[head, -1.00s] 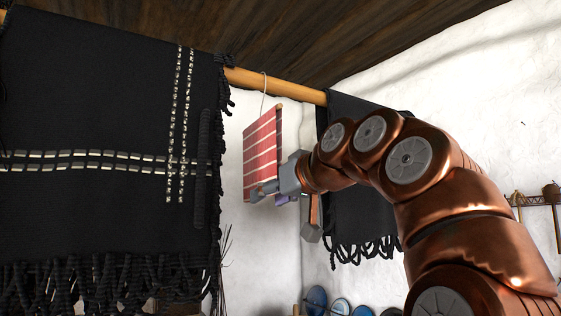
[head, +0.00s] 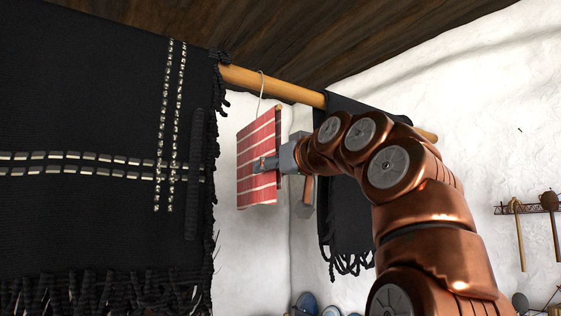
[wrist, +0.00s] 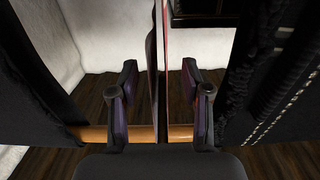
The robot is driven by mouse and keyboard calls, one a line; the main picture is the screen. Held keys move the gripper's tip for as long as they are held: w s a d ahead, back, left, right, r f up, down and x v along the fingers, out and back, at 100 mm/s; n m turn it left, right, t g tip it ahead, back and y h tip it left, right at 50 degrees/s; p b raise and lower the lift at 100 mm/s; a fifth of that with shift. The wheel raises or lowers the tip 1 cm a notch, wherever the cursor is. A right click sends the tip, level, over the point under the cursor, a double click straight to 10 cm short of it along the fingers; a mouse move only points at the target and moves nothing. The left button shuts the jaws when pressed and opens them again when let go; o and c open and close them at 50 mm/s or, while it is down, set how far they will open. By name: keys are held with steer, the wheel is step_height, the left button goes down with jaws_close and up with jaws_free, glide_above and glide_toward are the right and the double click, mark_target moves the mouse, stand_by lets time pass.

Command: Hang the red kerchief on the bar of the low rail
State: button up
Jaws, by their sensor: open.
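The red kerchief (head: 258,188), with pale stripes, hangs by a thin wire loop from a long wooden pole (head: 262,82) under the ceiling. My gripper (head: 268,164) is at the kerchief's middle height, reaching in from the right. In the wrist view my gripper (wrist: 159,80) is open, one finger on each side of the kerchief (wrist: 159,45), which shows nearly edge-on between them. I see gaps to the fingers on both sides. One finger shows in front of the kerchief in the head view; the other is hidden. I cannot make out the low rail in either view.
A large black fringed blanket (head: 90,100) hangs from the pole at left, and another black cloth (head: 345,215) hangs right, behind my arm. A wall rack (head: 530,207) with ladles is at far right. Round blue items (head: 306,303) show low down.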

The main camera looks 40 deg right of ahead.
mark_target(265, 204)
steer(key=shift+w+d+p, duration=0.15)
steer(key=shift+w+p, duration=0.2)
steer(key=shift+w, duration=1.2)
jaws_close()
